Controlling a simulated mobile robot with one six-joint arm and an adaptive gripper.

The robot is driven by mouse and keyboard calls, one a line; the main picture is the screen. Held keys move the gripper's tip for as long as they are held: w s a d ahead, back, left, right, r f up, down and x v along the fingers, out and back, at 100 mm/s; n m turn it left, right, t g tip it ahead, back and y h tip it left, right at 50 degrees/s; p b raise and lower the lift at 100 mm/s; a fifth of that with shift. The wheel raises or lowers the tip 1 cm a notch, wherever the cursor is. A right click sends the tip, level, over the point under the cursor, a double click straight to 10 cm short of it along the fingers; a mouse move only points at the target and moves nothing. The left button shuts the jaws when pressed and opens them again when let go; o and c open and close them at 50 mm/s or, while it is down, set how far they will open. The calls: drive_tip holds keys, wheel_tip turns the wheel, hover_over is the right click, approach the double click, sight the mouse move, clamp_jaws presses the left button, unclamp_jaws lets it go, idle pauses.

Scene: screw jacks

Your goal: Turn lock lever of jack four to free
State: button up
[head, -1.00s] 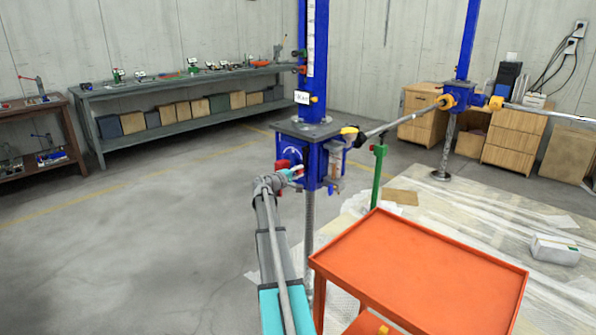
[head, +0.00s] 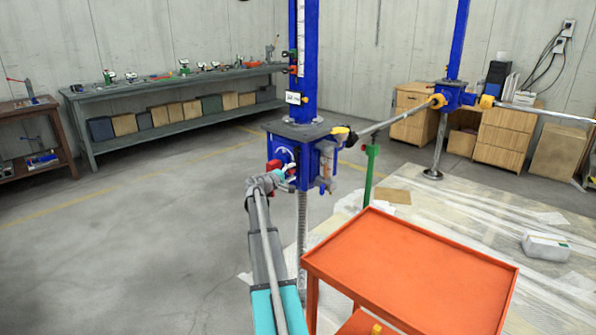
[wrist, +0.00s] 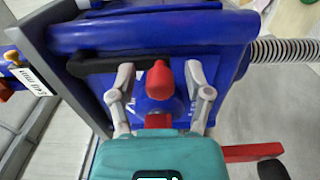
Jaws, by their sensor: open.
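The jack's blue housing (head: 318,160) stands at the middle of the head view, with a blue column (head: 304,50) above it and a threaded screw below. A red lock lever (wrist: 163,80) points up from a round blue hub in the wrist view. It also shows small in the head view (head: 273,166), partly hidden. My gripper (wrist: 159,84) is open, with one grey finger on each side of the lever. Gaps show between the fingers and the lever. In the head view my gripper (head: 285,175) is at the housing's left face. I cannot read the jack's number.
An orange cart (head: 410,260) stands at the front right, close to my arm. A shaft (head: 395,122) runs right from the housing to a second blue jack (head: 455,97). A green post (head: 370,175) stands under the shaft. The floor at left is clear.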

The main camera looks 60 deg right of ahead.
drive_tip(key=w+a, duration=0.1)
drive_tip(key=a, duration=1.1)
drive_tip(key=shift+w, duration=0.35)
idle(0.4)
drive_tip(key=a+f+t+y, duration=0.1)
drive_tip(key=a+f+y, duration=0.3)
drive_tip(key=a, duration=0.8)
drive_tip(key=a+f+t+y, duration=0.1)
drive_tip(key=a+f+y, duration=0.3)
drive_tip(key=a, duration=0.7)
drive_tip(key=a+f+t+y, duration=0.15)
drive_tip(key=a+f, duration=0.45)
drive_tip(key=a, duration=0.6)
drive_tip(key=s+a+f+n+y, duration=0.1)
drive_tip(key=s+a+f+y, duration=0.2)
drive_tip(key=a, duration=0.6)
drive_tip(key=s+a+y, duration=0.3)
drive_tip(key=s+a, duration=0.1)
drive_tip(key=a, duration=0.5)
drive_tip(key=s+a+f+n+y, duration=0.15)
drive_tip(key=s+a, duration=0.25)
drive_tip(key=a, duration=0.6)
wheel_tip(320, 180, up, 21)
drive_tip(key=w+p, duration=0.1)
drive_tip(key=p, duration=1.9)
drive_tip(key=shift+d+f+m+g+y+p, duration=0.2)
drive_tip(key=shift+d+m+g+y+p, duration=0.15)
drive_tip(key=shift+d+g+y+p, duration=0.1)
